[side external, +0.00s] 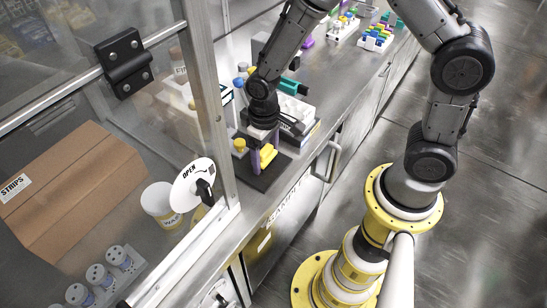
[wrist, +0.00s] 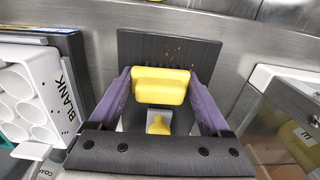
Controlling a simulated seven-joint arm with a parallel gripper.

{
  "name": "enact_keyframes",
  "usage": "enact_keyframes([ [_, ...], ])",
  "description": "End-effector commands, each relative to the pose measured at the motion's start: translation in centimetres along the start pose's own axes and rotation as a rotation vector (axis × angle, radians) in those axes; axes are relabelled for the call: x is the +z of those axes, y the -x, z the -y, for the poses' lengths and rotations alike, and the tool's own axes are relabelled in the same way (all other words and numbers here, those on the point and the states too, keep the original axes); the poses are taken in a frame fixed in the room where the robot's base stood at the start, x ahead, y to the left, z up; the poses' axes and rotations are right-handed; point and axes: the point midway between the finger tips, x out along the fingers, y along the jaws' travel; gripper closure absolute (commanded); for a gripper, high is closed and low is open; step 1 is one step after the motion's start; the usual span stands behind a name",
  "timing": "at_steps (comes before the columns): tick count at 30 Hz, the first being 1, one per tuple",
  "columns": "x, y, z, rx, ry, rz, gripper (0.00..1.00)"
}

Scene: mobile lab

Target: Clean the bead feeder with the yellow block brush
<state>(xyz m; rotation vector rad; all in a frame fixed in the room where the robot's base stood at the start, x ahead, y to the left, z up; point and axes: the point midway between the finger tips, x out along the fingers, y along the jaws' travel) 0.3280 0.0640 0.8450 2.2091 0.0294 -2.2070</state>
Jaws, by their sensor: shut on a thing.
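My gripper (side external: 264,152) points down over a dark flat plate at the near end of the counter. In the wrist view, the purple fingers of my gripper (wrist: 160,82) are shut on the yellow block brush (wrist: 161,86). The brush also shows in the side view (side external: 267,157), low over the plate. The dark plate (wrist: 135,45) has a few small brown specks (wrist: 178,58) on its surface. A small yellow-topped piece on a grey base (wrist: 158,124) is behind the brush. I cannot tell which part is the bead feeder, or whether the brush touches the plate.
A white rack marked BLANK (wrist: 40,80) stands left of my gripper in the wrist view. A metal-framed glass enclosure (side external: 212,110) is close on the other side. Coloured blocks in trays (side external: 375,38) stand farther along the counter. The counter front beside the plate is bare.

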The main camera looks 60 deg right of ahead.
Motion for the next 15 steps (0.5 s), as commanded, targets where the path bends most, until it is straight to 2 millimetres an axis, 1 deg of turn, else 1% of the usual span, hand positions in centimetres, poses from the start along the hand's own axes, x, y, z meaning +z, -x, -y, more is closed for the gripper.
enact_keyframes([
  [1, -0.5, 0.0, 0.0, 0.000, -0.001, 0.000, 0.63],
  [14, -4.4, 0.0, -0.1, 0.000, 0.000, 0.000, 0.63],
  [15, -4.3, 0.0, 0.3, 0.000, 0.003, 0.001, 0.63],
])
